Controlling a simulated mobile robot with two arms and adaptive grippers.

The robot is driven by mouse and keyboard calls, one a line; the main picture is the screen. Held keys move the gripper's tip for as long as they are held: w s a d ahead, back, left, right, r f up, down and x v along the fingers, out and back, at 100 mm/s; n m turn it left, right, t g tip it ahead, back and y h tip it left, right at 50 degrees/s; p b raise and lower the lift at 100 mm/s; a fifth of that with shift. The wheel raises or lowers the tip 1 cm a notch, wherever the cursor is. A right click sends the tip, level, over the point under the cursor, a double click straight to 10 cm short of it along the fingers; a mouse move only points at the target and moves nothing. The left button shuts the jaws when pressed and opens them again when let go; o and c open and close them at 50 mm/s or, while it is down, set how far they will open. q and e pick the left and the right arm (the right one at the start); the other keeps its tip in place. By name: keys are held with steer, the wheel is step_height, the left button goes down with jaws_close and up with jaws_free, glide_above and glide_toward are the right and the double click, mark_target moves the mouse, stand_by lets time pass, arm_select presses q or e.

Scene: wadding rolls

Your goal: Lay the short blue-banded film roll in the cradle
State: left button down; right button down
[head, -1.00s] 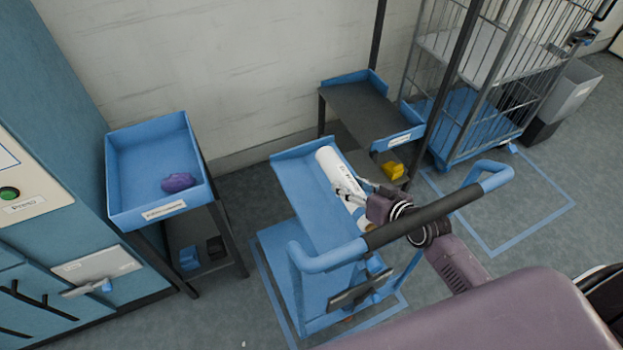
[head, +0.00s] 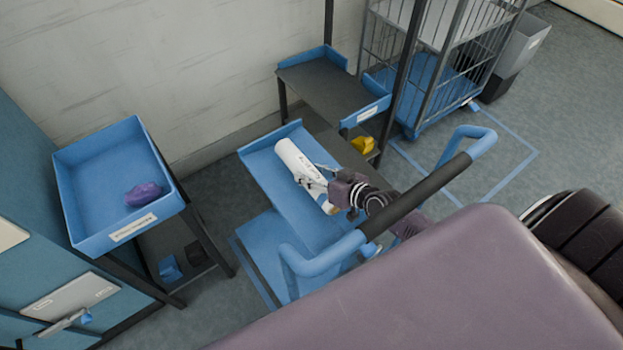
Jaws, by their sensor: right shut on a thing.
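A white film roll (head: 291,157) lies lengthwise over the blue cart's top tray (head: 265,172). It has small dark print on its side, and its near end looks brownish. I cannot make out a blue band on it. My right gripper (head: 317,182) reaches in from the right, over the cart's handle, and is shut on the roll around its middle to near part. The fingers and wrist hide some of the roll. I cannot tell whether the roll touches the tray. A dark shelf with blue raised ends (head: 322,84) stands behind the cart; I cannot tell whether it is the cradle. My left gripper is out of view.
The cart's handle (head: 415,195) runs close under my right arm. A blue tray table (head: 85,175) with a purple item (head: 144,194) stands at left. A yellow item (head: 363,144) sits below the shelf. A wire cage trolley (head: 420,75) stands behind, with open floor at right.

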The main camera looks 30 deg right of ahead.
steer(key=shift+w+f, duration=0.1)
steer(key=shift+f, duration=0.75)
steer(key=shift+f+b, duration=0.1)
steer(key=shift+b, duration=0.2)
steer(key=shift+f+b, duration=0.45)
steer(key=shift+f, duration=0.05)
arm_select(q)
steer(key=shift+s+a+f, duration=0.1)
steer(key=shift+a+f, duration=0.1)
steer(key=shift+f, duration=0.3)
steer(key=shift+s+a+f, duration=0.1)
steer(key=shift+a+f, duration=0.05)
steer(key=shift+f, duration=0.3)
arm_select(e)
steer(key=c, duration=1.1)
jaws_free()
steer(key=shift+r+p, duration=0.7)
steer(key=shift+p, duration=0.05)
arm_select(q)
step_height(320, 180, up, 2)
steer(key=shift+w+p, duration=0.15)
steer(key=shift+p, duration=0.15)
arm_select(e)
steer(key=v, duration=1.2)
steer(key=shift+f, duration=0.15)
